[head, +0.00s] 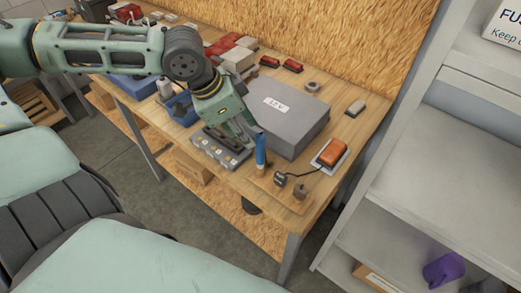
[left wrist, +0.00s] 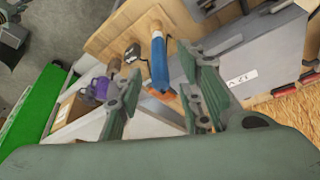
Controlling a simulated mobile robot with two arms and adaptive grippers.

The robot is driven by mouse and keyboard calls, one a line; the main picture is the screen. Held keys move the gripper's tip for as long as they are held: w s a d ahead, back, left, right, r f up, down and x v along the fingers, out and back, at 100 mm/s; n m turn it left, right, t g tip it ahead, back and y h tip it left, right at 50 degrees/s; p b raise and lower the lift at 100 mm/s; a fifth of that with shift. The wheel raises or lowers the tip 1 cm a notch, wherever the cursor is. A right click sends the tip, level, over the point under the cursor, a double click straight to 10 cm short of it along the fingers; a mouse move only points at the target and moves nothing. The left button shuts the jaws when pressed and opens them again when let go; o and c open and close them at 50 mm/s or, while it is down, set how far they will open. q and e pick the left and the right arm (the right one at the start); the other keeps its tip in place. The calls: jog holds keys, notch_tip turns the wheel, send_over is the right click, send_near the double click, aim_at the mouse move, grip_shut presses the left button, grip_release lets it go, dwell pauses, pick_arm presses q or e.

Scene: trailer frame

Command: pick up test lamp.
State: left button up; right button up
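A slim blue-handled tool with a tan end, which looks like the test lamp (head: 261,150), is near the front of the wooden workbench (head: 320,203), by the grey box. My left gripper (head: 245,136) is right beside it in the head view. In the left wrist view the blue handle (left wrist: 159,62) shows between the two spread fingers of my left gripper (left wrist: 160,72), with a visible gap on the left side. The fingers do not look closed on it. Whether the right finger touches it I cannot tell. My right gripper is not in view.
A large grey box (head: 283,115) labelled 12 V stands close behind the gripper. A dark tray with several slots (head: 220,150) lies to the left. An orange device (head: 331,153) with a cord lies to the right. A grey shelf unit (head: 440,150) stands beyond the bench's right end.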

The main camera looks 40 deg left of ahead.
aim_at(256, 139)
pick_arm(q)
jog(key=shift+w+d+f, duration=0.45)
jog(key=shift+w+f, duration=0.05)
jog(key=shift+f, duration=0.45)
jog(key=shift+w+d+f, duration=0.45)
jog(key=shift+d+f, duration=0.05)
jog(key=shift+f, duration=0.4)
jog(key=shift+w+d+f, duration=0.45)
jog(key=shift+w+f, duration=0.05)
jog(key=shift+f, duration=0.45)
jog(key=c, duration=0.7)
